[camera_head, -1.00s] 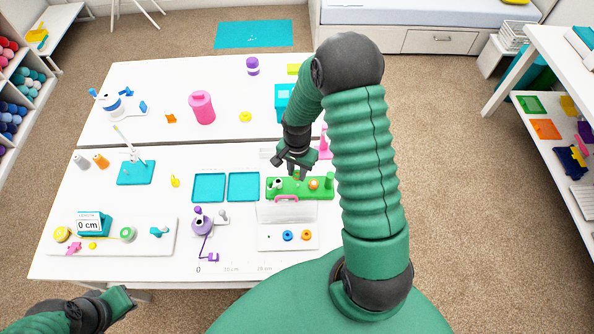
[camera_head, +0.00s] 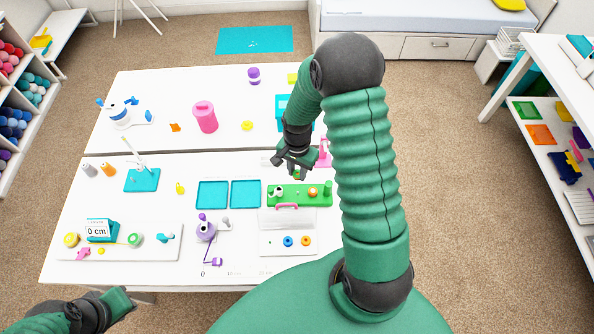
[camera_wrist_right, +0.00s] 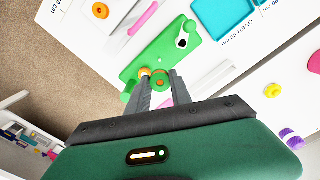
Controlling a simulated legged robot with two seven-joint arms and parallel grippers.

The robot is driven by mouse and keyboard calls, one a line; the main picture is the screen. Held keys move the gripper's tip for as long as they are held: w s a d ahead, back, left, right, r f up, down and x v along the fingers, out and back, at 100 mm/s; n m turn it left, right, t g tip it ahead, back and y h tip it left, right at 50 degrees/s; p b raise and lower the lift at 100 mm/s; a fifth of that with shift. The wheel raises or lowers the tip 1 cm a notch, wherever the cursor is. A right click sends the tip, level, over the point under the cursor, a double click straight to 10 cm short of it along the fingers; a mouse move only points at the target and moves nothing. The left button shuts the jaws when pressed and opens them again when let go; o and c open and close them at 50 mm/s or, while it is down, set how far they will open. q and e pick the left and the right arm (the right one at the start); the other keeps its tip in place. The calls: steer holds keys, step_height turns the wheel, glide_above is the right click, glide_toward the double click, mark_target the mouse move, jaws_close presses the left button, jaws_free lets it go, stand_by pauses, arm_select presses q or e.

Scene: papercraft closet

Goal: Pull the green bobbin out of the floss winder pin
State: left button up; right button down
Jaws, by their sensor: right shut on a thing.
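The green floss winder base (camera_head: 285,201) lies near the right of the front table. It also shows in the right wrist view (camera_wrist_right: 135,68). My right gripper (camera_head: 298,175) is above it. In the right wrist view the dark fingers (camera_wrist_right: 160,87) are shut on a small round green bobbin (camera_wrist_right: 159,82) with an orange middle. The bobbin looks above the base, but I cannot tell whether the pin is still inside it.
A clear-lidded box (camera_head: 270,240) with a pink handle and blue and orange rings stands in front of the winder. Two teal trays (camera_head: 212,206) lie left of it.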

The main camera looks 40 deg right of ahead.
step_height(320, 180, up, 3)
steer(key=shift+p, duration=1.2)
